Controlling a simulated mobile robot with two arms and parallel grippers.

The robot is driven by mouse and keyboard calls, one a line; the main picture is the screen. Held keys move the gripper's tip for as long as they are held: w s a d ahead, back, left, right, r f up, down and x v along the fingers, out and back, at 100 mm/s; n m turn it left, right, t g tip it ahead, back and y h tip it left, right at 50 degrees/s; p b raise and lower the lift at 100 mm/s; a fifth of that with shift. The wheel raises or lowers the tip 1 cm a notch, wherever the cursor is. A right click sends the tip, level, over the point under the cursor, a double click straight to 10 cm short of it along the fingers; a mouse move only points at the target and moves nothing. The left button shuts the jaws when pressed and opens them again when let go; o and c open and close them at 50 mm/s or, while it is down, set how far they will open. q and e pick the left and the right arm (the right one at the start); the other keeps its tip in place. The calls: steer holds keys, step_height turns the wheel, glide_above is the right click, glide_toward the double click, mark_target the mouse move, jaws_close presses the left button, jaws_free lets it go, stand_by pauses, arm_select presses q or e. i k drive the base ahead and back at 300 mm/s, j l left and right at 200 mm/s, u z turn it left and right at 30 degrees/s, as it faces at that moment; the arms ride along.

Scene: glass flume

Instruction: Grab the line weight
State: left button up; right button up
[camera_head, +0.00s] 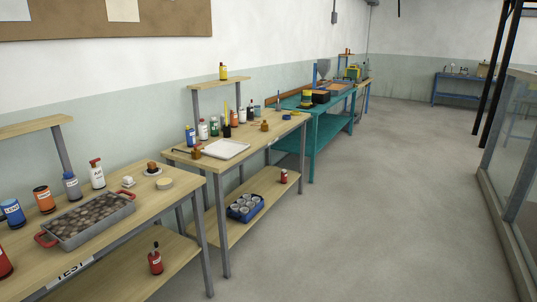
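I cannot tell for sure which object is the line weight. Small brown, brass-like pieces show on the middle wooden bench (259,141). One brown piece (196,153) is near its front left corner, beside a dark rod. Another brown piece (265,126) is right of the white tray (226,149). Neither of my grippers is in view.
A grey tray with red handles (92,220) and several bottles stand on the near bench. A blue crate of cans (244,207) is on the middle bench's lower shelf. A teal bench (318,128) stands beyond. The floor (370,220) is clear; a glass-sided structure (515,165) borders it right.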

mark_target(264, 125)
steer(key=i, duration=2.5)
steer(key=j, duration=0.1)
